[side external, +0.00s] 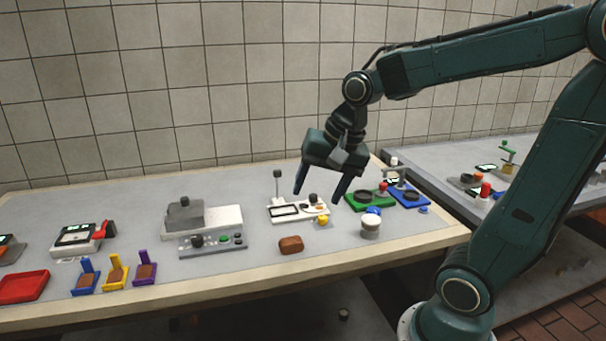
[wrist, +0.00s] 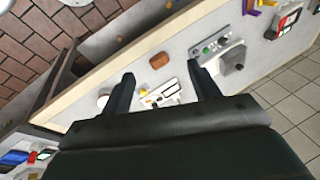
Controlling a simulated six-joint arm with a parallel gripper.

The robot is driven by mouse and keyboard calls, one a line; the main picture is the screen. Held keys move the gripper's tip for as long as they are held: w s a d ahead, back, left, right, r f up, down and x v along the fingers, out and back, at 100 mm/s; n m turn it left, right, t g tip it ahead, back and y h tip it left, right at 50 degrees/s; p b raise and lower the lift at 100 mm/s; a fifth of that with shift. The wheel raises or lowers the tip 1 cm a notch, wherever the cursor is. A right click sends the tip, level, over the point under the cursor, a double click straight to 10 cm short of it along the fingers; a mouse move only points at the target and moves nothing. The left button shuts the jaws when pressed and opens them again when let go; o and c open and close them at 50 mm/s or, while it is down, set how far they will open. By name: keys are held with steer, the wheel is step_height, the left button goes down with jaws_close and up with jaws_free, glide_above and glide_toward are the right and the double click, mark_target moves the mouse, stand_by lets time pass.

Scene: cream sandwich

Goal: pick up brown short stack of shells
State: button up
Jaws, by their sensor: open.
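A small brown block with rounded edges (side external: 291,244), which looks like the short stack of shells, lies on the grey table near its front edge. It also shows in the wrist view (wrist: 159,61), just beyond the fingertips and between them. My gripper (side external: 317,197) is open and empty, pointing down above the table, higher than the brown block and apart from it. In the wrist view both dark fingers (wrist: 161,73) are spread wide.
A white device (side external: 284,211) with a yellow knob stands behind the block. A white-topped round container (side external: 370,226) is to its right. A grey machine with buttons (side external: 212,240) is to its left. Blue, yellow and purple holders (side external: 115,273) with brown pieces stand further left.

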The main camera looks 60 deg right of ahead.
steer(key=w+d+f+m+g+y, duration=0.1)
steer(key=w+d+f+m, duration=0.7)
steer(key=m, duration=0.5)
steer(key=d+f, duration=0.1)
steer(key=d, duration=0.1)
steer(key=shift+w+d+m, duration=0.15)
steer(key=shift+d+m, duration=0.15)
steer(key=shift+d, duration=0.1)
glide_above(292, 240)
steer(key=s, duration=0.2)
steer(key=shift+w+d+f, duration=0.15)
steer(key=shift+f, duration=1.9)
steer(key=shift+w+d+f, duration=0.1)
steer(key=shift+f, duration=1.9)
steer(key=shift+x, duration=2.6)
steer(key=shift+c, duration=0.4)
steer(key=c, duration=1.1)
